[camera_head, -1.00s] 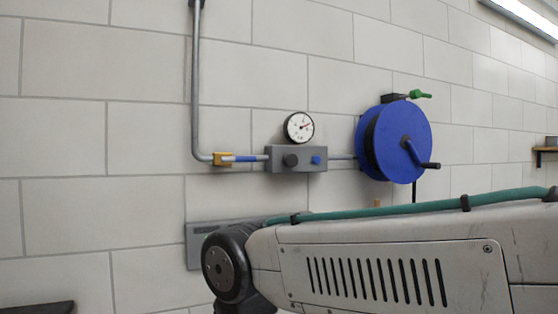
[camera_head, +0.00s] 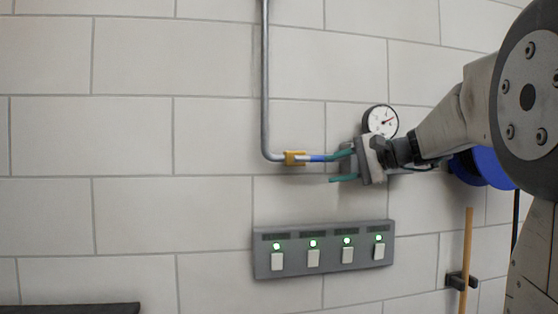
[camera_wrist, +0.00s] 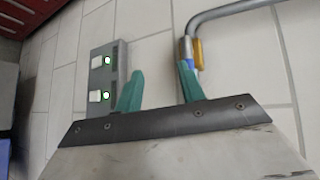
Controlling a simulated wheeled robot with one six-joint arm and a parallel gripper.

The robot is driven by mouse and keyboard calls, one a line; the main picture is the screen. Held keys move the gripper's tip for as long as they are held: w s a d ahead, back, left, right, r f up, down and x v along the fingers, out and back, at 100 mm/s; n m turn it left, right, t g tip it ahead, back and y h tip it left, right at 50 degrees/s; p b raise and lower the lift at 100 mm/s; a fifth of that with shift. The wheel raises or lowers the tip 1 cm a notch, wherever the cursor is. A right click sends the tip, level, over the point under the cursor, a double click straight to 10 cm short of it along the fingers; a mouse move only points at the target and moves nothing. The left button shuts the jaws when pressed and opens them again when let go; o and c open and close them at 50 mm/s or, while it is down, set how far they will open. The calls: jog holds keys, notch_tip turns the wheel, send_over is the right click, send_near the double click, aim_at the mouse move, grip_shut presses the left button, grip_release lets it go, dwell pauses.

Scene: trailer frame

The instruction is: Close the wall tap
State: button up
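The wall tap (camera_head: 294,158) has a yellow body at the lower end of a grey pipe. Its blue lever (camera_head: 314,158) lies level, pointing right in line with the pipe. My gripper (camera_head: 330,168) is just right of the lever, its two teal fingers apart, one above the other. The upper finger overlaps the lever's right end in the head view; I cannot tell whether they touch. In the wrist view the yellow tap body (camera_wrist: 197,54) is just beyond the right finger of my gripper (camera_wrist: 160,67), which hides most of the lever. Nothing is between the fingers.
A switch panel (camera_head: 324,250) with green lights is below. A blue hose reel (camera_head: 486,168) and a wooden handle (camera_head: 467,245) are at right. The wall left of the pipe is bare.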

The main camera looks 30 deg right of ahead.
aim_at(314, 159)
jog(key=d+r+m+t, duration=0.1)
jog(key=d+r+t, duration=0.15)
jog(key=d, duration=0.25)
jog(key=shift+g, duration=0.35)
jog(key=x, duration=0.8)
jog(key=shift+w+r, duration=0.15)
jog(key=shift+w, duration=0.15)
grip_shut()
